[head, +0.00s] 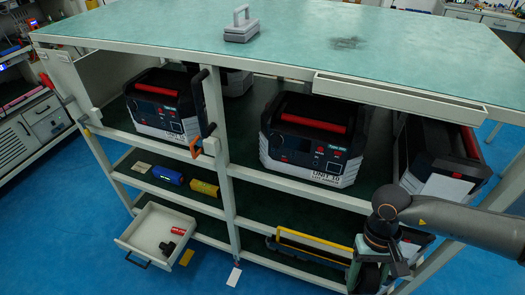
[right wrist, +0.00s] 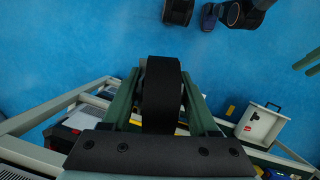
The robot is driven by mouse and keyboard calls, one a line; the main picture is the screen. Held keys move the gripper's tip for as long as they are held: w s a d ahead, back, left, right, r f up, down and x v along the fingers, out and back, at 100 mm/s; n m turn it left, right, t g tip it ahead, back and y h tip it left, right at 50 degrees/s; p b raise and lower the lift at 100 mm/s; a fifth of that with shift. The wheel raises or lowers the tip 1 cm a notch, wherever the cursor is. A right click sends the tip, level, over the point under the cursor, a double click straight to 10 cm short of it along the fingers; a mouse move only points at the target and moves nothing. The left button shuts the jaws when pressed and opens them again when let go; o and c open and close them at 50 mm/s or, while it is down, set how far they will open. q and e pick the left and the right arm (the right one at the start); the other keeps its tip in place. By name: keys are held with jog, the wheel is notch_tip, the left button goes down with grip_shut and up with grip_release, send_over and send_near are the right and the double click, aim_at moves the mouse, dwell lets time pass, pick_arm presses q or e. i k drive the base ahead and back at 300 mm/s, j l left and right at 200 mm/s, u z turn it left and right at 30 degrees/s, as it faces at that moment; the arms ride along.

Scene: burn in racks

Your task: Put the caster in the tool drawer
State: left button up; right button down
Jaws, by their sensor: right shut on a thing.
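The caster shows as a black wheel (right wrist: 162,95) between the green fingers of my right gripper (right wrist: 163,105) in the right wrist view. The gripper is shut on it. In the head view this gripper (head: 372,268) hangs at the bottom right, in front of the rack's lower shelves, with the dark caster (head: 369,279) partly hidden at its fingers. The white tool drawer (head: 128,238) stands open at the lower left, well apart from the gripper. A red item (head: 179,230) and a black item (head: 167,246) lie in it. The drawer also shows in the right wrist view (right wrist: 281,119).
The green-topped rack (head: 290,40) holds power units on its upper shelf. A yellow-edged case (head: 315,247) lies low between drawer and gripper. A white tag (head: 234,276) hangs from the front post. Blue floor in front of the rack is mostly clear.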

aim_at(147, 244)
jog(key=i+j, duration=0.1)
jog(key=j, duration=0.4)
jog(key=i+j, duration=0.15)
jog(key=j, duration=0.35)
jog(key=i+j, duration=0.1)
jog(key=j, duration=0.4)
jog(key=i+j, duration=0.1)
jog(key=j, duration=0.4)
jog(key=i+j, duration=0.1)
jog(key=j, duration=0.4)
jog(key=i+j, duration=0.15)
jog(key=j, duration=0.35)
jog(key=i+j, duration=0.1)
jog(key=j, duration=0.4)
jog(key=i+j, duration=0.1)
jog(key=j, duration=0.4)
